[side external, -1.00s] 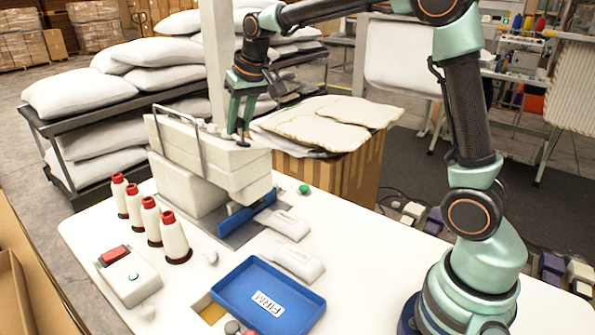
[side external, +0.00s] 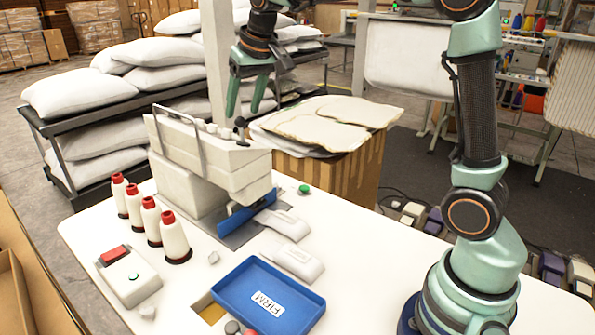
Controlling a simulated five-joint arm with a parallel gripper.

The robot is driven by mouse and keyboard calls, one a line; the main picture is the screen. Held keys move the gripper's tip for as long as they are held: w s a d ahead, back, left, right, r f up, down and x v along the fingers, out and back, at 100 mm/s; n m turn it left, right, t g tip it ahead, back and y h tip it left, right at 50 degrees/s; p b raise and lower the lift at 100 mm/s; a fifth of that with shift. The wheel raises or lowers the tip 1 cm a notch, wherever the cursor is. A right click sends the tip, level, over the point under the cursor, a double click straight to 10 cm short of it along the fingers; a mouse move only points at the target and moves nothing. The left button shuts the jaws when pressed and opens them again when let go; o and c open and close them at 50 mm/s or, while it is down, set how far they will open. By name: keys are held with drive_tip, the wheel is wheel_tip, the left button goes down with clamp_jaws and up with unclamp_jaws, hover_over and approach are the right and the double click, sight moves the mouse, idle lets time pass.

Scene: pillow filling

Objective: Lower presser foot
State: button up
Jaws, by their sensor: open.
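The cream sewing machine (side external: 213,160) stands at the back left of the white table. A small black-knobbed lever (side external: 241,130) stands up from its right end. My gripper (side external: 245,112) is above the right end of the machine, pointing down. Its two green fingers are spread apart and hold nothing. In the picture its tips are just above the knob and apart from it.
A blue tray marked FIRM (side external: 238,289) sits at the table front, with white pouches (side external: 291,262) behind it. Red-topped thread cones (side external: 174,238) and a switch box (side external: 128,276) are at left. A carton with fabric (side external: 335,175) stands behind.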

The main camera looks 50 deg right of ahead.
drive_tip(key=v, duration=0.7)
drive_tip(key=shift+r, duration=0.15)
